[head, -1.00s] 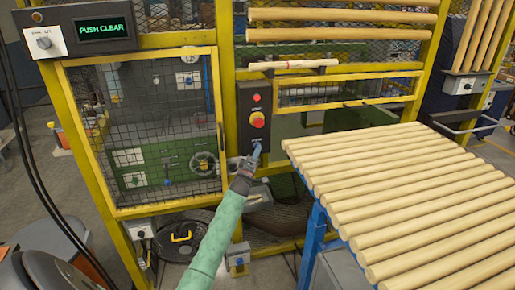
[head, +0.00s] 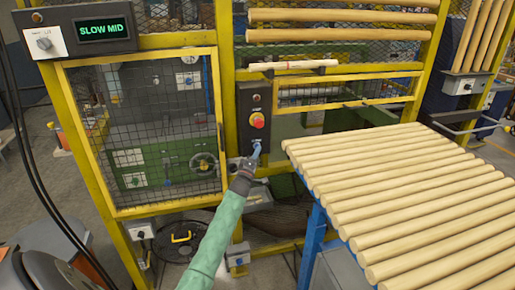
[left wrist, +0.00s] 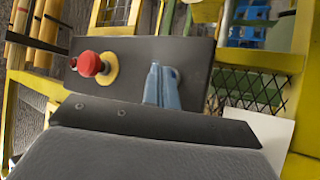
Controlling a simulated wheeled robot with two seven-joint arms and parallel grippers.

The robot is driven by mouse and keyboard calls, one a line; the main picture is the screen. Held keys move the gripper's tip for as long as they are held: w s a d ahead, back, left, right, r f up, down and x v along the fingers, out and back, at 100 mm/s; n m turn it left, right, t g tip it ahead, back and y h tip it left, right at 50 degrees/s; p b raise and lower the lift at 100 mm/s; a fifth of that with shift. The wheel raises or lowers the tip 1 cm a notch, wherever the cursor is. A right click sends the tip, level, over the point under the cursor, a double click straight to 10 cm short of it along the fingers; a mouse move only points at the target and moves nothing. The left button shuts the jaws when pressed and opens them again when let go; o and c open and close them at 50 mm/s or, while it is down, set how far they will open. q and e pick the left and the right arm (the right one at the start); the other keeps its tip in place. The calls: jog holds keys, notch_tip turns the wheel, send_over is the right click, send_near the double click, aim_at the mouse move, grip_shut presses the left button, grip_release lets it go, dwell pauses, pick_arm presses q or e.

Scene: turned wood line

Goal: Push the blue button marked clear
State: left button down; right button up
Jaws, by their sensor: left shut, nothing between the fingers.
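The black control panel (head: 245,110) hangs on the yellow frame, with a red stop knob on a yellow ring (head: 257,120) and a dark lamp above it. My left gripper (head: 256,149) is shut and empty, its blue fingertips at the lower part of the panel. In the left wrist view the fingertips (left wrist: 163,86) meet or nearly meet the panel face, beside the red knob (left wrist: 91,63). I cannot make out the blue button; the fingers may cover it. The display (head: 103,29) reads SLOW MID in green. My right gripper is not in view.
A mesh guard door (head: 150,130) in a yellow frame stands left of the panel. A table of light wooden rods (head: 400,190) is close on the right. More rods (head: 340,15) lie on the rack above.

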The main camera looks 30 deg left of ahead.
pick_arm(q)
jog(key=s+d+p, duration=0.2)
jog(key=s+d, duration=0.2)
jog(key=shift+d, duration=0.35)
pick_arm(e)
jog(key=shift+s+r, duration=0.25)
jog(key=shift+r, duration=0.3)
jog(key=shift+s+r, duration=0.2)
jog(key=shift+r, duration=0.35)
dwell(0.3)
